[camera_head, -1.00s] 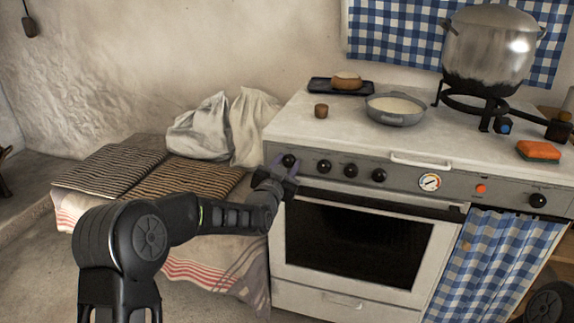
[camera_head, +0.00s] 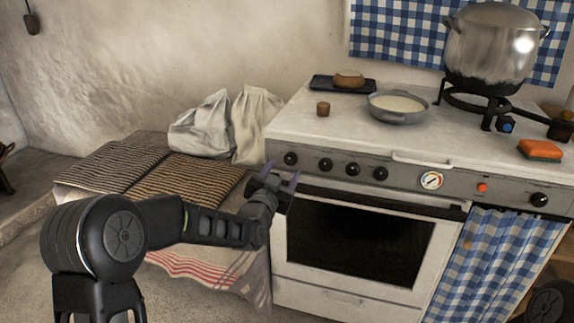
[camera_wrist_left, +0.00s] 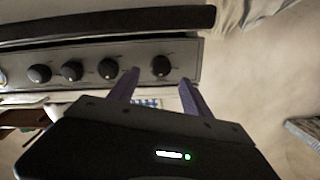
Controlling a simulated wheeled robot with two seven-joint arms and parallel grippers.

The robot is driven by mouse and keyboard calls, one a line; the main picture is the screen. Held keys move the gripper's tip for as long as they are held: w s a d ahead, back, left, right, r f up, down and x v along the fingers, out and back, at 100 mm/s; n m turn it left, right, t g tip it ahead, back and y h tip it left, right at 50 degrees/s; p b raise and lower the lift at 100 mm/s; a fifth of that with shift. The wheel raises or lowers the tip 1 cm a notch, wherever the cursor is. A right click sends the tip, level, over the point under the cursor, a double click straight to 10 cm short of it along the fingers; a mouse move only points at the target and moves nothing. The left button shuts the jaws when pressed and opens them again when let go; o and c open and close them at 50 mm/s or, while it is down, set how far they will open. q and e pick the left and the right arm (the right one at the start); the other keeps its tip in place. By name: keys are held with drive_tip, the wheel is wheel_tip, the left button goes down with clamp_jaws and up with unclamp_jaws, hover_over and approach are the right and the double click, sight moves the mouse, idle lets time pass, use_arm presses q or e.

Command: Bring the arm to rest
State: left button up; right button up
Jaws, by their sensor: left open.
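My left arm comes in from the lower left in the head view. Its gripper (camera_head: 282,176) is open and empty, in front of the left end of the stove's control panel, just below the leftmost black knob (camera_head: 291,158). In the left wrist view the two fingers (camera_wrist_left: 157,92) are spread apart with nothing between them. There a row of black knobs on the panel shows beyond them, one knob (camera_wrist_left: 161,66) lying past the fingertips. I cannot tell whether the fingers touch the stove. My right gripper is not in view.
Floor shows at lower left.

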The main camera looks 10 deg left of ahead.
use_arm(q)
drive_tip(key=s, duration=0.2)
drive_tip(key=shift+s+a, duration=0.1)
drive_tip(key=shift+s, duration=0.25)
